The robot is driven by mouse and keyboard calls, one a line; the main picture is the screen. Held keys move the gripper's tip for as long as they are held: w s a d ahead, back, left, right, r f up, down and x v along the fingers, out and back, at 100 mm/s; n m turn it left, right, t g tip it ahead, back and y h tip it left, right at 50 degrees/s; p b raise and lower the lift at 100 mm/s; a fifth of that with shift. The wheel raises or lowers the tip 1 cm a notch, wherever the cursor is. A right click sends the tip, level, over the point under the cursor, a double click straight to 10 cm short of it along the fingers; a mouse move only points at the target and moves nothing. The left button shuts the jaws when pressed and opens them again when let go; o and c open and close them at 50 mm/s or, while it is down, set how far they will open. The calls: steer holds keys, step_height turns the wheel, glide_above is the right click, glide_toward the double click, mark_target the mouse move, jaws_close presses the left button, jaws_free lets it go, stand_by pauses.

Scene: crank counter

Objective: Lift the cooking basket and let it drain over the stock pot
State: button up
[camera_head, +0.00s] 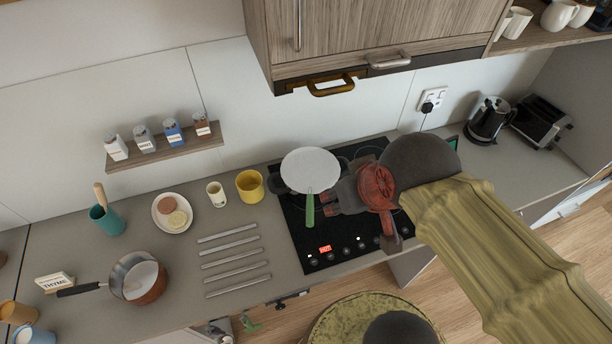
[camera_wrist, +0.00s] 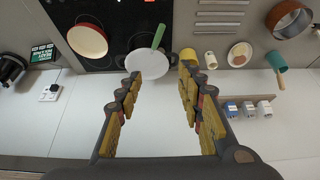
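A round pale disc-like top with a green handle (camera_head: 310,168) sits over the cooktop; I cannot tell whether it is the cooking basket or a cover. It also shows in the wrist view (camera_wrist: 147,65), its handle pointing away from the wall. Dark side grips (camera_head: 279,185) stick out beneath it, apparently from a pot whose body is hidden. My gripper (camera_head: 326,203) is close to its right, near the green handle, in the head view. In the wrist view my gripper (camera_wrist: 160,74) has its fingers spread, with nothing between them. No contact is clear.
A red pan (camera_wrist: 88,40) stands on the black cooktop (camera_head: 318,257), hidden by my arm in the head view. A yellow mug (camera_head: 250,186) is to the left, beside metal bars (camera_head: 236,272) and a copper saucepan (camera_head: 139,278).

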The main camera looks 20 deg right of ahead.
steer(key=shift+s+d+r, duration=0.15)
steer(key=shift+s+d, duration=0.3)
steer(key=shift+d, duration=0.3)
steer(key=shift+o, duration=0.4)
steer(key=a+f+m+g+y+b, duration=0.1)
steer(key=a+f+g+y+b, duration=0.2)
steer(key=f+b, duration=0.4)
step_height(320, 180, down, 8)
steer(key=shift+w+a+f+y+b, duration=0.25)
steer(key=shift+a+y+b, duration=0.15)
steer(key=shift+a, duration=0.25)
steer(key=m+t+y+b, duration=0.6)
steer(key=m+t+b, duration=0.35)
steer(key=b, duration=0.65)
glide_toward(310, 204)
step_height(310, 204, down, 2)
steer(key=w+a, duration=0.1)
steer(key=w, duration=0.2)
steer(key=shift+n, duration=0.35)
steer(key=shift+b+x, duration=0.5)
steer(key=shift+x, duration=3.25)
steer(key=shift+s+a, duration=0.1)
jaws_close()
